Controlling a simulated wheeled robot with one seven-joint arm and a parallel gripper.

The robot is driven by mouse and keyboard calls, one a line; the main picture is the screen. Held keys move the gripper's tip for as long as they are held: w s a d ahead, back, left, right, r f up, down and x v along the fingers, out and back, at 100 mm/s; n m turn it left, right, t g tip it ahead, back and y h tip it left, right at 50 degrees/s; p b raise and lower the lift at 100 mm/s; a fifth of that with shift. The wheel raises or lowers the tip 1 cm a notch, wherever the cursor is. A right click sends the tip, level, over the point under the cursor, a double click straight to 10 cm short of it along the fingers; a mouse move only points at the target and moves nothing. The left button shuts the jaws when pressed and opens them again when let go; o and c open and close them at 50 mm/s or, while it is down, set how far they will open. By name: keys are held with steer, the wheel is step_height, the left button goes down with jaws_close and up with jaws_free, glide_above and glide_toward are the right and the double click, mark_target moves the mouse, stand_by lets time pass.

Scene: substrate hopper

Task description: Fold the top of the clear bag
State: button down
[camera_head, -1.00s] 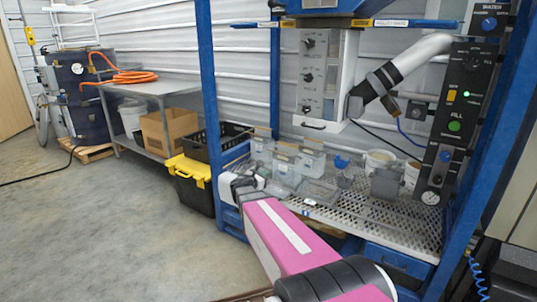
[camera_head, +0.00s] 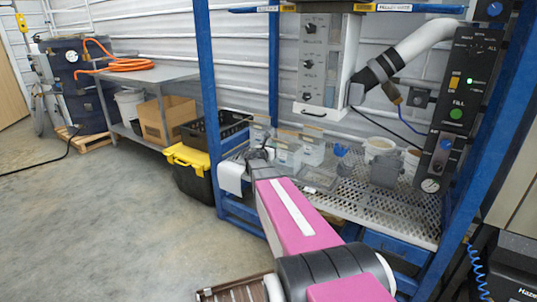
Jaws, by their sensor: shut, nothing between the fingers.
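Several clear bags stand in a cluster on the perforated metal shelf. One clear bag (camera_head: 312,147) is at the right of the cluster, another (camera_head: 287,156) is in front of it, and a third (camera_head: 258,130) is further left. Which one the task means I cannot tell. Their tops look upright, but folds are too small to make out. My gripper (camera_head: 260,154) is at the left front of the cluster, at the end of my pink arm. It is shut and empty. It overlaps the bags in the picture; whether it touches one I cannot tell. My arm hides part of the shelf.
Blue frame posts (camera_head: 208,100) stand left of the shelf (camera_head: 400,213). A grey control box (camera_head: 322,65) hangs above the bags. White buckets (camera_head: 380,148) stand to the right. A black bin with a yellow lid (camera_head: 190,170) is on the floor left.

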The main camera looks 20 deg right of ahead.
steer(key=shift+w+d+r, duration=0.4)
steer(key=shift+d+r, duration=0.25)
steer(key=shift+r, duration=0.05)
steer(key=shift+w+d+r+g+y, duration=0.15)
steer(key=shift+r+g+y, duration=0.1)
steer(key=shift+g+y, duration=0.05)
